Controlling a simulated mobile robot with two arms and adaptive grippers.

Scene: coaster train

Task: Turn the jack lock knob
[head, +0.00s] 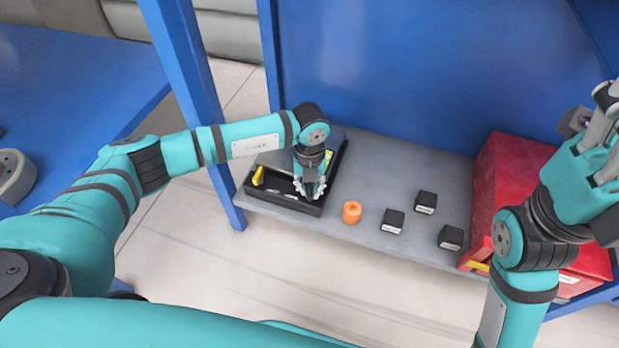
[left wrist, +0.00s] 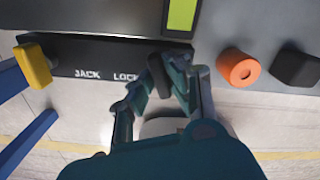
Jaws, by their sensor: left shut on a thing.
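The jack lock knob (left wrist: 160,77) is a dark knob on the black front of a control box (left wrist: 60,52), beside white "JACK LOCK" lettering. My left gripper (left wrist: 168,90) is shut on the knob, with its fingers on both sides of it. In the head view my left gripper (head: 310,192) reaches down onto the front of the control box (head: 340,160) and hides the knob. My right gripper (head: 598,135) is raised at the right edge, away from the box; whether its fingers are open cannot be made out.
A yellow switch (head: 258,176) stands at the left of the box front. On the grey shelf (head: 395,170), an orange cylinder (head: 352,212) and three black blocks (head: 392,221) lie right of the box. A red case (head: 505,165) stands at the right, and a blue panel rises behind.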

